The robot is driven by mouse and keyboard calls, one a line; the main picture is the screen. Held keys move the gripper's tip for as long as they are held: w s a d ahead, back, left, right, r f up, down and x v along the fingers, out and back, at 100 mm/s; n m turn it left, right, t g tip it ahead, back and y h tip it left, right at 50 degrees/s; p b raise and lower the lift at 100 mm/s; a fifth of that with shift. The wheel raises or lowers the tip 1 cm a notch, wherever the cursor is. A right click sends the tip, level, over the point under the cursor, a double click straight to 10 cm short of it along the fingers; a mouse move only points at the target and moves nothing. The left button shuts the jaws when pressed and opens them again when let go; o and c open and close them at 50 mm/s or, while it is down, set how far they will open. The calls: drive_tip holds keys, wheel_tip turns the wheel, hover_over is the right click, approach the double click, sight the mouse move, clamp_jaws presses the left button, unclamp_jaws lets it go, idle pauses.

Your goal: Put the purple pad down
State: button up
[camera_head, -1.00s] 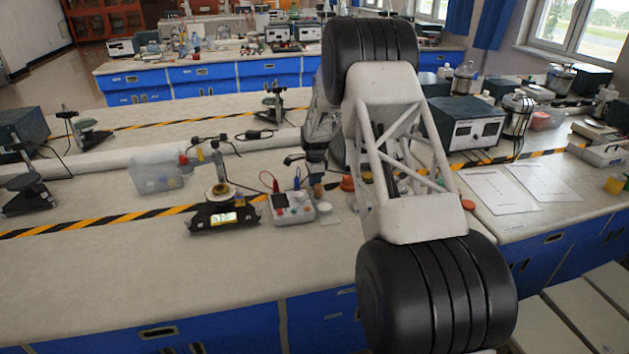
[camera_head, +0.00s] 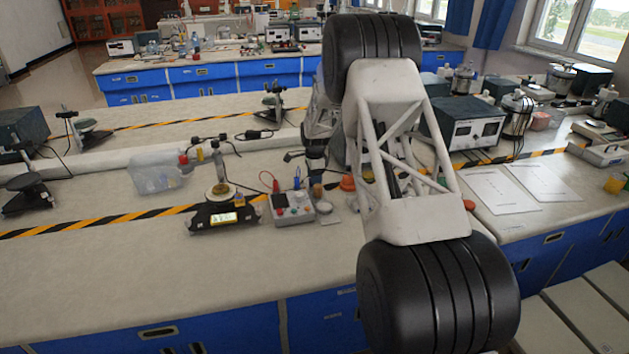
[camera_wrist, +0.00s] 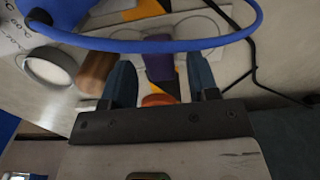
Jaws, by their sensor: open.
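In the wrist view a purple piece (camera_wrist: 158,68), which looks like the purple pad, shows between the two dark blue fingers of my gripper (camera_wrist: 161,74). The fingers stand apart, with a gap on each side of the piece. A blue cable loop crosses in front of part of the view. I cannot tell whether the pad rests fully on the bench. In the head view I cannot make out the pad, and my arm hides much of the gripper's area.
A brown cylinder (camera_wrist: 97,72) and a white round dish (camera_wrist: 48,66) lie left of the fingers. An orange round item (camera_wrist: 158,99) is near the palm. A grey meter box (camera_head: 292,207) and a black scale (camera_head: 222,217) stand on the bench (camera_head: 130,275), whose front left is clear.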

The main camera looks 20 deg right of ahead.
wheel_tip(320, 180, up, 11)
drive_tip(key=shift+f, duration=0.2)
idle(0.3)
idle(0.5)
drive_tip(key=s+a+r+n, duration=0.2)
drive_tip(key=s+r+n, duration=0.1)
drive_tip(key=s+r, duration=0.55)
drive_tip(key=s+a+r+n+t, duration=0.1)
drive_tip(key=s+a+r+n, duration=0.3)
drive_tip(key=s, duration=0.7)
drive_tip(key=s+r+n, duration=0.1)
drive_tip(key=s+r, duration=0.7)
drive_tip(key=s, duration=0.2)
drive_tip(key=s+a+f+n, duration=0.1)
drive_tip(key=s+n, duration=0.4)
drive_tip(key=s, duration=1.3)
drive_tip(key=s+a+f+n+t, duration=0.1)
drive_tip(key=s+n, duration=0.3)
drive_tip(key=s, duration=1.5)
drive_tip(key=shift+a+f+n+t, duration=0.3)
drive_tip(key=shift+a+f+n, duration=0.1)
drive_tip(key=shift+a+f, duration=0.1)
